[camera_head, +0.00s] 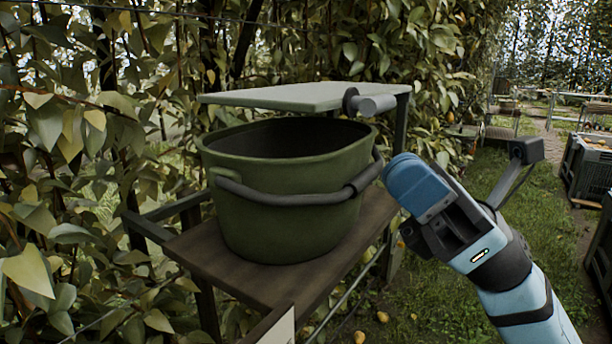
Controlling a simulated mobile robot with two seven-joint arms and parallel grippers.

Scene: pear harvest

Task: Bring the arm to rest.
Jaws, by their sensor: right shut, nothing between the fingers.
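My right gripper (418,186) is raised at the right of the head view, to the right of a green bucket. It is shut and empty, with its blue fingers together. My right arm (520,300) comes in from the lower right. The green bucket (290,215) stands upright on a brown wooden shelf (205,250). Its dark handle hangs across its front. The tip of my gripper shows close to the bucket's right side in the picture; I cannot tell whether they touch. The bucket's bottom inside is hidden. My left gripper is not in view.
A pale green board (285,96) with a dark knob lies just above and behind the bucket. Dense leafy trees (60,150) stand left and behind. Dark crates (590,165) stand at the right edge. Yellow fruit (383,317) lies on the grass below.

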